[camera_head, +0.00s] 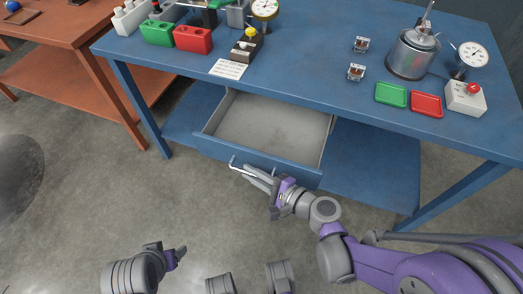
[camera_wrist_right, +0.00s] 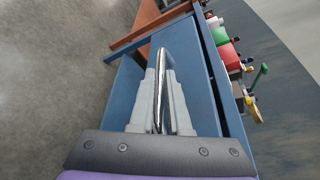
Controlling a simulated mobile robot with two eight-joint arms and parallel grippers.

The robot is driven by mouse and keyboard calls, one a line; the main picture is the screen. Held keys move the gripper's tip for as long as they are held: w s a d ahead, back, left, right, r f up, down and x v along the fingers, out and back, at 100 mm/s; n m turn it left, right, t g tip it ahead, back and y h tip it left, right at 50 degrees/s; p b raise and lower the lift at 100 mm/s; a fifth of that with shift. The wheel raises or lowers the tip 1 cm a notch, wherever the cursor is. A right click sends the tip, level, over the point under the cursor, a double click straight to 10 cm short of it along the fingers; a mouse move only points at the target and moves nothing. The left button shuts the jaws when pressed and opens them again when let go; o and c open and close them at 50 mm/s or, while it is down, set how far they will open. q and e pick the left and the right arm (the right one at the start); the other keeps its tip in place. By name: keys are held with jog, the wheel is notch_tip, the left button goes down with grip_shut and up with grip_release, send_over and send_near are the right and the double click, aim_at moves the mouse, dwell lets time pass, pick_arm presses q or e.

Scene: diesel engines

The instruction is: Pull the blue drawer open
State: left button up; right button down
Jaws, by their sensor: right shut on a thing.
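The blue drawer (camera_head: 212,145) under the blue workbench is pulled part way out, and its grey inside is empty. Its metal bar handle (camera_head: 237,167) is on the front face. My right gripper (camera_head: 250,172) is at the handle, shut on it. In the right wrist view the handle (camera_wrist_right: 161,75) runs between the two fingers of the right gripper (camera_wrist_right: 163,90). The blue drawer front (camera_wrist_right: 200,100) lies just behind the fingers. My left gripper (camera_head: 178,254) is low at the left, away from the drawer; only part of it shows.
The blue workbench (camera_head: 300,75) carries a green bin (camera_head: 157,32), a red bin (camera_head: 193,39), gauges, a metal pot (camera_head: 413,55), small trays and a button box (camera_head: 466,97). An orange bench (camera_head: 60,28) stands at the left. The floor before the drawer is clear.

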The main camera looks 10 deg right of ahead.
jog(key=s+a, duration=0.2)
jog(key=s, duration=0.1)
jog(key=s+a, duration=0.1)
jog(key=shift+s, duration=0.15)
jog(key=c, duration=0.9)
grip_release()
pick_arm(q)
jog(key=shift+s+d, duration=0.1)
pick_arm(e)
jog(key=shift+d, duration=0.1)
